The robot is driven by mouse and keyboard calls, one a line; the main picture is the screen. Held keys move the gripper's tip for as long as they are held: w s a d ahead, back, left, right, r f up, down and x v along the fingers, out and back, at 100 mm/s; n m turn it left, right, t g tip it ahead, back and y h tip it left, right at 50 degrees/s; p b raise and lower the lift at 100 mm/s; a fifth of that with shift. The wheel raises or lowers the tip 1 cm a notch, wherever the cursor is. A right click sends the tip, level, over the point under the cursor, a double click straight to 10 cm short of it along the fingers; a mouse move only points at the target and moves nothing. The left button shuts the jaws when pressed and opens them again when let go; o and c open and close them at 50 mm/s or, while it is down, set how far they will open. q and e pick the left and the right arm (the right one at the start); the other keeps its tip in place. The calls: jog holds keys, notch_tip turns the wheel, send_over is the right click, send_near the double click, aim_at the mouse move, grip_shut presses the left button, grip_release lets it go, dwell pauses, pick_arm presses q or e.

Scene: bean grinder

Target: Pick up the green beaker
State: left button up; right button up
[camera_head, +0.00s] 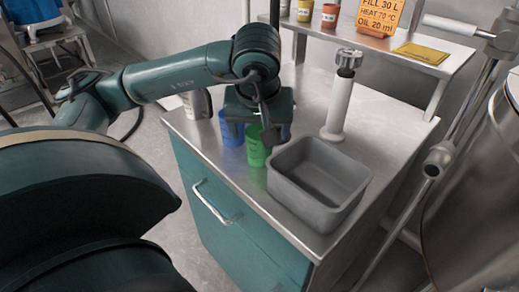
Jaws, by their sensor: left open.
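The green beaker (257,150) stands upright on the metal counter top, between a blue beaker (231,131) and a grey bin (318,188). My left gripper (257,126) is open, right at the upper part of the green beaker, pointing down. Its body hides part of the beaker's rim, and I cannot tell whether the fingers touch it. My right gripper is not in view.
The blue beaker stands close on the left and the grey bin close on the right. A white cylinder with a dark knob (339,101) stands behind the bin. A shelf with small cups and an orange sign (379,16) is at the back. The cabinet (222,222) has a handle in front.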

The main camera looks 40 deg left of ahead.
pick_arm(q)
jog(key=b+x, duration=0.1)
jog(key=x, duration=0.4)
jog(key=shift+s+f, duration=0.1)
jog(key=shift+f, duration=0.15)
jog(key=shift+d, duration=0.1)
jog(key=c, duration=1.1)
